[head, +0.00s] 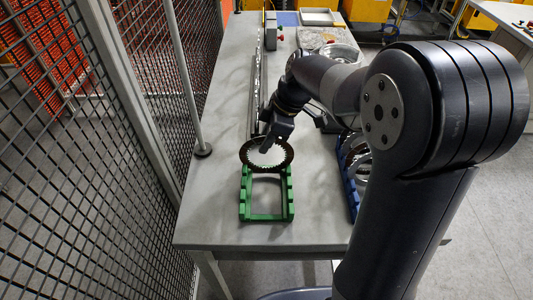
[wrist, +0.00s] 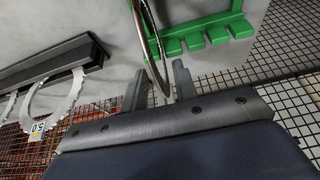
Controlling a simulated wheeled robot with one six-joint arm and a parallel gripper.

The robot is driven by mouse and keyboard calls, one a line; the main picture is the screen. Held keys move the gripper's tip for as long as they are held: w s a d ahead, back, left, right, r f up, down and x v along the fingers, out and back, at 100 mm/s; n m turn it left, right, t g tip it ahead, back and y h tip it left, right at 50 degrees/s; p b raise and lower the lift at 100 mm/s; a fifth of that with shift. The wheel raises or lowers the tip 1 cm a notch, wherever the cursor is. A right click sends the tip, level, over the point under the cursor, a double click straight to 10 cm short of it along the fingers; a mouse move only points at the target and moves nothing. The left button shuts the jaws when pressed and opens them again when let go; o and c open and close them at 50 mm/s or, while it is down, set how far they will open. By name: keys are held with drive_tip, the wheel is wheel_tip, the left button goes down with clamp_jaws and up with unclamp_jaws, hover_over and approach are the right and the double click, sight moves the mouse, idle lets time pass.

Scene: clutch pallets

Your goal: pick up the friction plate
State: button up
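The friction plate (head: 283,163), a dark toothed ring, stands tilted at the far end of a green rack (head: 246,203). In the wrist view its thin rim (wrist: 153,46) shows edge-on and reaches down between my fingers. My gripper (head: 266,146) is at the plate's upper part. In the wrist view my gripper (wrist: 160,83) is open, with one finger on each side of the rim and gaps visible. The green rack (wrist: 208,33) also shows there. Part of the plate is hidden by my gripper in the head view.
A blue rack (head: 352,192) with light metal rings (head: 361,167) stands to the right, partly behind my arm. A dark rail (wrist: 48,62) with toothed metal rings (wrist: 62,98) shows in the wrist view. A mesh fence (head: 70,150) runs along the left. The table's front left is clear.

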drive_tip(key=shift+c, duration=0.2)
clamp_jaws()
idle(0.5)
